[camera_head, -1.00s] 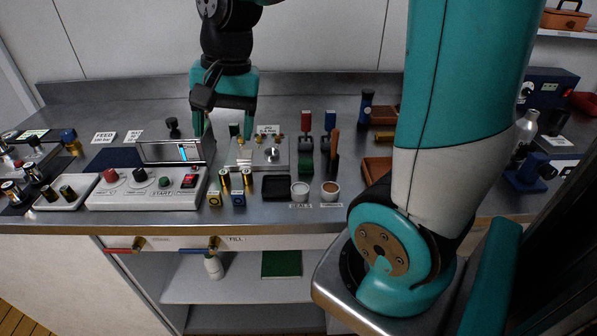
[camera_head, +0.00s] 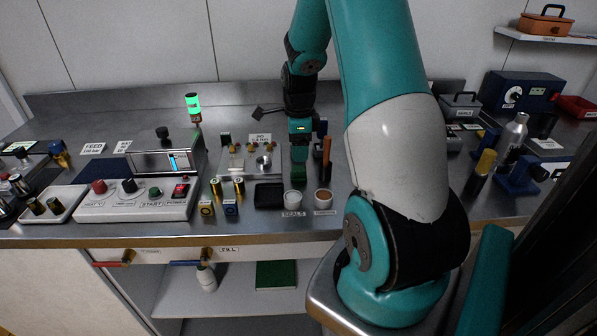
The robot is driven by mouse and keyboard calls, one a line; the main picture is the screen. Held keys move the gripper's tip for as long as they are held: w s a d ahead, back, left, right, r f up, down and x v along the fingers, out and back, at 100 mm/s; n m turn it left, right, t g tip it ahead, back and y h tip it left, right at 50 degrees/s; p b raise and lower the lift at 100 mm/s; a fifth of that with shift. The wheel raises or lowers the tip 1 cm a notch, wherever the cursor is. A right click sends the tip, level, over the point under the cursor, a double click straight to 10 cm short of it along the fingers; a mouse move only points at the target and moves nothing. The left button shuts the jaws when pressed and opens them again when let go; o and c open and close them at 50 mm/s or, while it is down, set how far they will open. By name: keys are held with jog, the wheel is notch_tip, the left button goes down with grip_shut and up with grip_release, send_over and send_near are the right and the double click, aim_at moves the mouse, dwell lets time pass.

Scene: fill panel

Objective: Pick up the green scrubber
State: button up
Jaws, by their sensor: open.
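A small dark-green block (camera_head: 298,175), which looks like the green scrubber, stands on the steel bench behind the small cups. My gripper (camera_head: 299,148) points down directly over it, seen edge-on, with its jaws open and empty. The fingers overlap each other in this view, and I cannot tell the exact gap between their tips and the block. My gripper hides most of what stands behind the block.
Left of the block is the valve panel (camera_head: 237,165). In front are a black tray (camera_head: 269,196), a white cup (camera_head: 293,200) and a brown-filled cup (camera_head: 323,198). A tool with an orange handle (camera_head: 327,150) stands close on the right. A green pad (camera_head: 276,275) lies on the lower shelf.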

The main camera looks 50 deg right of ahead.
aim_at(299, 167)
jog(key=shift+s+a+f+p, duration=0.15)
jog(key=shift+f+p, duration=0.25)
jog(key=shift+f, duration=1.35)
jog(key=shift+a+f+p, duration=0.15)
jog(key=shift+f+p, duration=0.25)
jog(key=shift+f, duration=1.35)
jog(key=c, duration=1.1)
jog(key=shift+r, duration=0.1)
notch_tip(299, 167, up, 20)
jog(key=shift+f+b, duration=0.1)
jog(key=shift+b, duration=0.85)
